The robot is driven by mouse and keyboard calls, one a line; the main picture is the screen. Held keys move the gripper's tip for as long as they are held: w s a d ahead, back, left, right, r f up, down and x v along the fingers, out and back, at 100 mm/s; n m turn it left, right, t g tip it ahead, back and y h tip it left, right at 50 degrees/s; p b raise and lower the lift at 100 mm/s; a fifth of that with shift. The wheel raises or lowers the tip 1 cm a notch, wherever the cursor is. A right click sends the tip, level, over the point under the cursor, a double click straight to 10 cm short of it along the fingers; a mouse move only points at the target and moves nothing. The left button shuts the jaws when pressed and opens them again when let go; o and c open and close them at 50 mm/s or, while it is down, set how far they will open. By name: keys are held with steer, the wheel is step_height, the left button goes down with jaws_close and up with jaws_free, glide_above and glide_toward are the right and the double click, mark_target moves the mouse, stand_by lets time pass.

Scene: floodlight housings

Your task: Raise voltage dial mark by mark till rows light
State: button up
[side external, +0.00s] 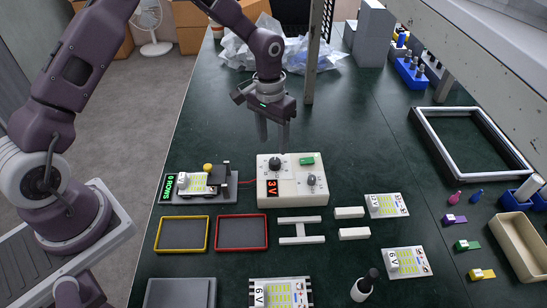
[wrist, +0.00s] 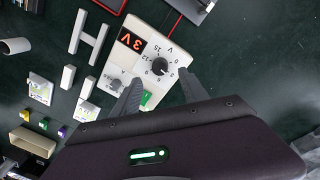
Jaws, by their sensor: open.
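The white power supply box (side external: 290,192) stands mid-table. Its red display (side external: 272,187) reads 3V, and so does the display in the wrist view (wrist: 131,40). The black voltage dial (side external: 276,161) has small numbers around it, seen in the wrist view (wrist: 160,66). My gripper (side external: 273,142) is open and empty, fingers pointing down above the box near the voltage dial, apart from it. In the wrist view the dial shows just beyond the gap between the fingertips (wrist: 160,88). The test fixture (side external: 228,190) holds a 6V board (side external: 196,182); its green readout (side external: 169,188) says 0 ROWS.
The box also carries a grey knob (side external: 311,180) and a green switch (side external: 307,160). A yellow-rimmed tray (side external: 182,249) and a red-rimmed tray (side external: 241,247) lie in front. Behind the box is clear table.

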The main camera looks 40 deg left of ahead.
mark_target(274, 160)
steer(key=f, duration=0.7)
steer(key=shift+d, duration=0.2)
steer(key=shift+r, duration=0.1)
jaws_close()
steer(key=shift+m, duration=0.3)
steer(key=m, duration=0.4)
steer(key=shift+m, duration=0.4)
steer(key=m, duration=0.5)
steer(key=shift+w+a, duration=0.1)
steer(key=shift+m, duration=0.3)
